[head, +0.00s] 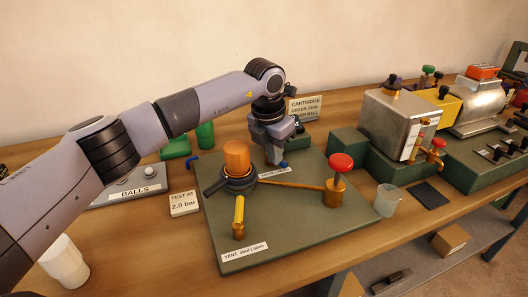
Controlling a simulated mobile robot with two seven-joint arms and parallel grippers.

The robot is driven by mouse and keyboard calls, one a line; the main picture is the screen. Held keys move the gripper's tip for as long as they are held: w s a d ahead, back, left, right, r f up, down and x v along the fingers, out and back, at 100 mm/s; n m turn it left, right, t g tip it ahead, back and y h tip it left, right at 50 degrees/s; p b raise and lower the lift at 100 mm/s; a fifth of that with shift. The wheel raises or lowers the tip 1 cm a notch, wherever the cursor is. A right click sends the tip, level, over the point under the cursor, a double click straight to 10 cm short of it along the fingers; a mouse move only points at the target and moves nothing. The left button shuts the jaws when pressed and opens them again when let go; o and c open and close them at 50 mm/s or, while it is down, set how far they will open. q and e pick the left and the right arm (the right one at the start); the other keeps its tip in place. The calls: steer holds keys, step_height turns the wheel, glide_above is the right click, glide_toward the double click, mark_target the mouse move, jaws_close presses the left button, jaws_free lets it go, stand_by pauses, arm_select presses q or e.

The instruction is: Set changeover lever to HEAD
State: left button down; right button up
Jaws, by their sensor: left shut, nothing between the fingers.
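My left gripper (281,161) reaches in from the left and points down at the back of the green plate (318,224). It is shut, with nothing seen between its fingers. A small blue part shows at its tips, just behind a white label (281,172) whose print is too small to read. I cannot tell whether this blue part is the changeover lever's handle, or which way the lever points; the gripper hides that spot. An orange cylinder (237,158) stands in a dark ring (229,184) left of the gripper. My right gripper is not in view.
A yellow lever (239,211) stands at the front by a VENT label (245,250). A red knob (341,163) tops a brass post at right. A clear cup (387,200), metal box (397,122) and BALLS tray (139,188) surround the plate. A CARTRIDGE sign (305,107) stands behind.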

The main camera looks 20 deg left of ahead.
arm_select(q)
steer(key=shift+w+a, duration=0.35)
steer(key=shift+a, duration=0.4)
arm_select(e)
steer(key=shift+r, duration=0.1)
